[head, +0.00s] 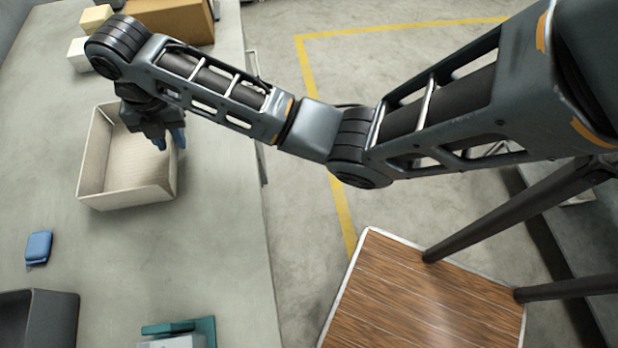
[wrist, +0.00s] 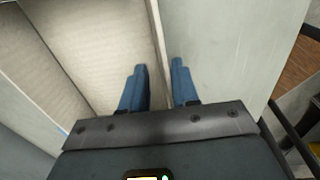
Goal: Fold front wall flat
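A cream, open-topped box (head: 128,200) sits on the grey table at the left of the head view, with its walls standing up. Its inside looks empty where I can see it. My gripper (head: 170,142) points down at the box's right side, near the far right corner. In the wrist view, my gripper (wrist: 162,74) has its two blue fingers apart, with the thin upright box wall (wrist: 158,40) running between them. I see narrow gaps beside the wall, so the fingers do not appear clamped on it. My wrist hides part of the box's far side.
A blue pouch-like item (head: 38,246), a dark bin (head: 38,320) and a teal-and-white device (head: 185,332) are on the near table. A brown carton (head: 175,18) and small cream boxes (head: 80,52) stand at the back. A wooden-topped stool (head: 430,295) stands right of the table.

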